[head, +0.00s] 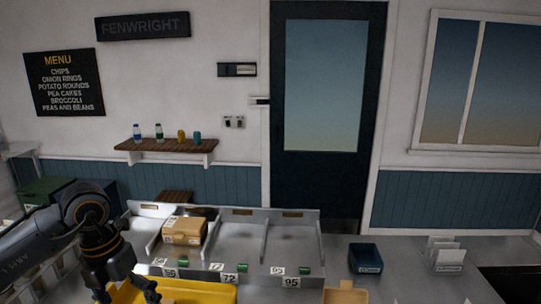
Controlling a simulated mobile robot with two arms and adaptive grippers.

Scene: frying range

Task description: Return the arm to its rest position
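My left arm comes in from the left edge of the head view, with its wrist bent down. Its gripper (127,292) hangs over the yellow tray (205,292) at the bottom. The two dark fingers are spread apart with nothing visible between them, and their tips are close to the lower picture edge. My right arm and gripper are not in view.
A grey metal rack (240,245) with dividers stands just behind the tray; a cardboard box (184,230) sits in its left part. A blue bin (365,258), a card holder (444,254) and a tan box (345,294) are on the counter. Counter between them is clear.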

